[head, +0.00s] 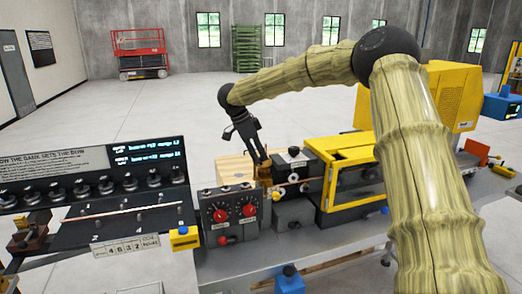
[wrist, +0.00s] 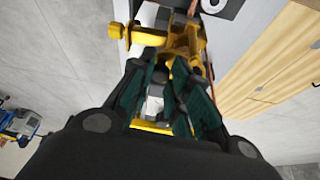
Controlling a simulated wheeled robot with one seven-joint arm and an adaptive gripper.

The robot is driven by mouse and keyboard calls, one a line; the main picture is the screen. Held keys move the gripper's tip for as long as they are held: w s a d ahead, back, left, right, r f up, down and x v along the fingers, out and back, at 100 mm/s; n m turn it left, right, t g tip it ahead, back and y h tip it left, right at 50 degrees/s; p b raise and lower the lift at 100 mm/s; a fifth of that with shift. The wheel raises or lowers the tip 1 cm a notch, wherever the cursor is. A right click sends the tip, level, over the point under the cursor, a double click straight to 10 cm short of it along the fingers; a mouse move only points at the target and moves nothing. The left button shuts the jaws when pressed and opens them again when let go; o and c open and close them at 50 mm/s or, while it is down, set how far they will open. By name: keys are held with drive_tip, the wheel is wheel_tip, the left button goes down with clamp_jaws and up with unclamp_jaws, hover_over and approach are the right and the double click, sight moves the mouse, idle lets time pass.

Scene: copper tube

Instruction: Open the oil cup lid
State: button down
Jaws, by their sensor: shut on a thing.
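The brass oil cup (head: 264,173) stands beside the dark machine block in the head view, at the foot of my gripper (head: 261,159). In the wrist view the brass body (wrist: 180,45) shows just past the fingertips, with a knob-ended arm reaching left. My gripper (wrist: 169,68) points down at it, its green-padded fingers drawn close together on a small part at the top of the cup, which I take as the lid. The fingers hide most of that part, and I cannot tell whether the lid is raised.
A control box with red dials (head: 235,212) stands just in front of the cup. A pale wooden block (head: 233,166) is behind it, and a yellow-framed machine (head: 343,178) is to the right. A panel of knobs (head: 95,185) fills the left. Open floor lies beyond.

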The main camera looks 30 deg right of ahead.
drive_tip(key=shift+w+a+f+m+g+y+p, duration=0.1)
drive_tip(key=shift+w+a+m+g+y+p, duration=0.2)
drive_tip(key=shift+m, duration=0.85)
drive_tip(key=shift+w+a+f+m+g+y+b, duration=0.1)
drive_tip(key=shift+a+m+g+y, duration=0.3)
drive_tip(key=shift+m, duration=0.7)
drive_tip(key=shift+w+a+m+g+y+p, duration=0.2)
drive_tip(key=shift+a+m+g, duration=0.15)
drive_tip(key=shift+m, duration=0.8)
drive_tip(key=c, duration=1.3)
unclamp_jaws()
drive_tip(key=shift+r, duration=0.2)
drive_tip(key=v, duration=1.1)
drive_tip(key=shift+w+r, duration=0.15)
drive_tip(key=shift+r, duration=0.15)
